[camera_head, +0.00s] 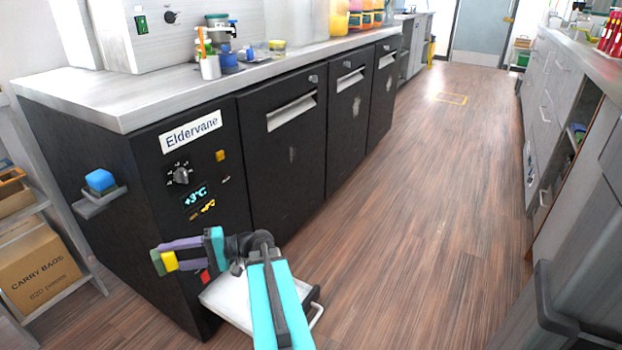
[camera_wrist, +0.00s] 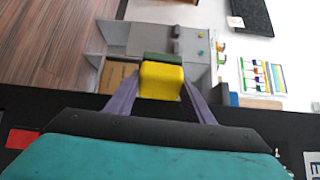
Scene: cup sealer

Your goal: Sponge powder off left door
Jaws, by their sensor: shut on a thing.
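My gripper (camera_head: 165,257) has purple fingers and is in front of the lower control panel, left of the doors. It is shut on a yellow sponge (camera_wrist: 162,80) with a dark green layer; the sponge also shows in the head view (camera_head: 170,261). The black left door (camera_head: 262,185) is closed, with a pale handle near its top. A faint grey smudge (camera_head: 292,154) shows near its middle. The sponge is apart from this door.
The middle door (camera_head: 341,140) and right door (camera_head: 381,98) also bear pale marks. A blue block (camera_head: 101,180) sits on a small side shelf (camera_head: 99,203). Wood floor (camera_head: 400,210) lies clear between the counters. A carry-bag box (camera_head: 38,270) stands at left.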

